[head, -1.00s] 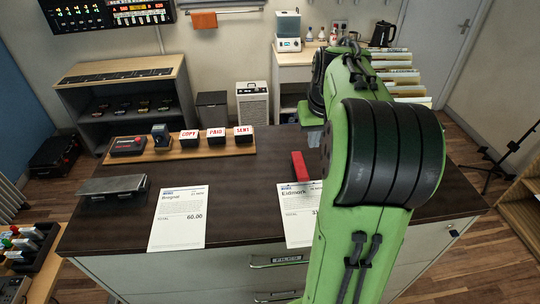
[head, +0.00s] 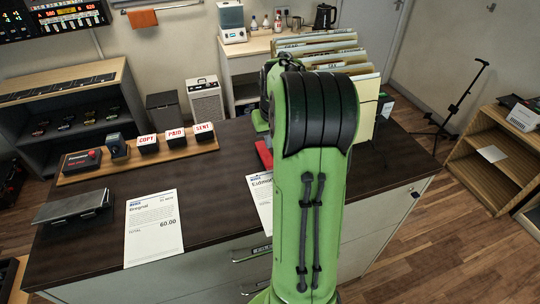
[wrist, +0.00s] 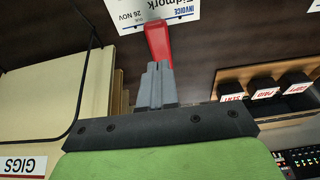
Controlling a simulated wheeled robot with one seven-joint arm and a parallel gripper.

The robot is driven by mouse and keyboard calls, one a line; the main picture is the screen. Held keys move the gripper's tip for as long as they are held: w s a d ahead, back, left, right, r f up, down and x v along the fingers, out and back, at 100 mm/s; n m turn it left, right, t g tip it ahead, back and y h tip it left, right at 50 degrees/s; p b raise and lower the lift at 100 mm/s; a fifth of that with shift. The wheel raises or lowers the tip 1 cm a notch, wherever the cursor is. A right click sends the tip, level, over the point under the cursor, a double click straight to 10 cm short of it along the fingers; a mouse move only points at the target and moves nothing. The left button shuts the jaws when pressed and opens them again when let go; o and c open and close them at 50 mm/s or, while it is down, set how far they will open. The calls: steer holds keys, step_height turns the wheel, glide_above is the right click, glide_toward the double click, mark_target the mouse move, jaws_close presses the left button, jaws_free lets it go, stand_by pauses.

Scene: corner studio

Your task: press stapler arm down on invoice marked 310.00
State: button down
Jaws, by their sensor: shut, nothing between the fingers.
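The red stapler (head: 265,154) lies at the top edge of the Eidmark invoice (head: 258,188), partly hidden by my arm in the head view. My arm also hides that invoice's total. In the wrist view the red stapler (wrist: 157,40) points up into the picture, its far end over the invoice (wrist: 180,14), where "INVOICE", "Eidmark" and "26 NOV" show. My gripper (wrist: 157,68) is shut and empty. Its grey fingertips overlap the stapler's near end in the picture; I cannot tell whether they touch. The fingers are hidden in the head view.
A Bregnal invoice (head: 153,227) marked 60.00 lies to the left, beside a dark metal clipboard-like case (head: 73,205). A wooden stamp rack (head: 137,160) stands at the desk's back left. A row of upright folders (head: 362,105) stands close to my arm's right.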

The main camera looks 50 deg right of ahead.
mark_target(269, 162)
steer(key=x, duration=0.4)
steer(key=s+x, duration=0.1)
steer(key=x, duration=0.1)
steer(key=shift+a+f, duration=0.2)
steer(key=shift+a, duration=0.15)
